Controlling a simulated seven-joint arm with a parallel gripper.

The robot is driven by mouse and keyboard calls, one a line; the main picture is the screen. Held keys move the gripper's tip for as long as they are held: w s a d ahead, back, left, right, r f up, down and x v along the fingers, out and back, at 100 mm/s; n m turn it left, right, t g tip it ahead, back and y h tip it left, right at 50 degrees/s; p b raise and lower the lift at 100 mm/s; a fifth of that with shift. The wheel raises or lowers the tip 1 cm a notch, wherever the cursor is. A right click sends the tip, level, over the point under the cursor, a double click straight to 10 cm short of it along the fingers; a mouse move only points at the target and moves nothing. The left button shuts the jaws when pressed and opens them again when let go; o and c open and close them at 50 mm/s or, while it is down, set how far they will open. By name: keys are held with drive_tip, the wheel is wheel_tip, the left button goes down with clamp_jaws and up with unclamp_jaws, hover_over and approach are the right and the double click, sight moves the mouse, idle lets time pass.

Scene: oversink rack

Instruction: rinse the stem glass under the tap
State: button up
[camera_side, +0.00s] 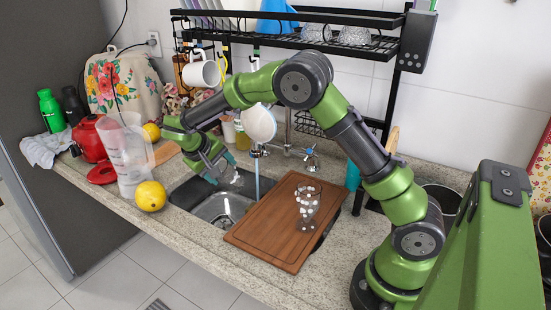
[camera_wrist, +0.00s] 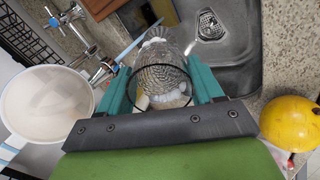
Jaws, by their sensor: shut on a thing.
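My gripper (camera_wrist: 160,98) is shut on a clear ribbed glass, the stem glass (camera_wrist: 163,62), with white blobs on it. In the side view my gripper (camera_side: 224,176) holds it low over the left part of the sink (camera_side: 186,194); the glass shows only faintly there. The tap (camera_side: 258,152) is running, and its thin water stream (camera_side: 257,182) falls to the right of the gripper. In the wrist view the stream (camera_wrist: 134,45) passes left of the glass, apparently apart from it. The fingers hide part of the glass.
A wooden board (camera_side: 262,229) covers the sink's right side and carries another clear glass with white spots (camera_side: 307,203). A white bowl (camera_side: 258,123) is close behind my gripper. A yellow fruit (camera_side: 151,196) and a clear container (camera_side: 124,160) stand left of the sink.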

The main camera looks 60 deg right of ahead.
drive_tip(key=d, duration=0.5)
drive_tip(key=shift+d+f, duration=0.15)
drive_tip(key=shift+f, duration=0.1)
wheel_tip(320, 180, down, 12)
drive_tip(key=d, duration=0.7)
drive_tip(key=shift+d, duration=0.2)
drive_tip(key=shift+s, duration=0.4)
idle(0.6)
drive_tip(key=shift+w, duration=0.15)
drive_tip(key=shift+w+f, duration=0.1)
drive_tip(key=shift+w, duration=0.15)
idle(1.3)
drive_tip(key=shift+s, duration=0.4)
